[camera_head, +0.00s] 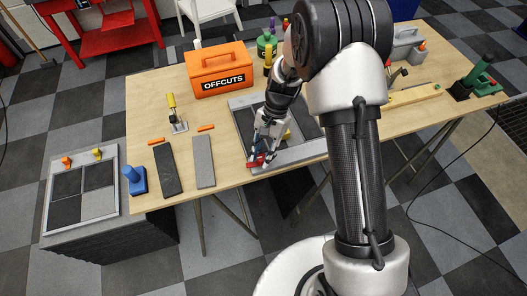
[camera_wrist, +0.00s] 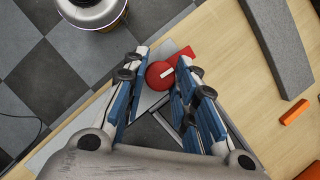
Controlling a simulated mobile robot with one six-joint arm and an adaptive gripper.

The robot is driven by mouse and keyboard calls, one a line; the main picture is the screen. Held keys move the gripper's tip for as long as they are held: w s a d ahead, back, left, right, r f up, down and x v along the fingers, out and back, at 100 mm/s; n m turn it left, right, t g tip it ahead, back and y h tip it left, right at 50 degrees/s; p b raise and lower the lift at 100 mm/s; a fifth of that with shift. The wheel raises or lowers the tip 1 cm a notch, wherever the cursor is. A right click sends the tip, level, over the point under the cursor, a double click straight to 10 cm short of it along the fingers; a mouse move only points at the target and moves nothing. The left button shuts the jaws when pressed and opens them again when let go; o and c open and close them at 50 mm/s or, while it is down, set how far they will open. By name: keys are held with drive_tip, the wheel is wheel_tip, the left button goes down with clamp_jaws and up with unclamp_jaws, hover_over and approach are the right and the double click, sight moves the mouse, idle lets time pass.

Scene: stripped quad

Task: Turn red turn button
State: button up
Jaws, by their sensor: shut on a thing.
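The red turn button (camera_wrist: 161,76) is a round red knob with a short white bar on top, beside a red corner piece (camera_wrist: 182,55). It sits at the corner of a grey frame (camera_wrist: 150,98). In the head view the red button (camera_head: 256,161) is at the frame's near left corner, partly hidden by the fingers. My gripper (camera_wrist: 162,62) has its blue-padded fingers on either side of the knob, shut on it. In the head view my gripper (camera_head: 262,153) reaches down to the table's near edge.
An orange OFFCUTS box (camera_head: 222,84) stands behind. Two grey slabs (camera_head: 203,160) (camera_head: 167,170), a trowel (camera_head: 178,124) and small orange pieces (camera_head: 206,128) lie left. A blue tool (camera_head: 136,183) stands at the left edge. A green vise-like tool (camera_head: 478,82) is far right. Bare wood shows between them.

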drive_tip(key=shift+n, duration=0.5)
idle(0.3)
drive_tip(key=o, duration=1.1)
drive_tip(key=shift+c, duration=0.2)
drive_tip(key=v, duration=1.2)
drive_tip(key=shift+a, duration=0.3)
drive_tip(key=shift+w+r+h, duration=0.1)
drive_tip(key=shift+r+h, duration=0.05)
drive_tip(key=shift+h, duration=0.15)
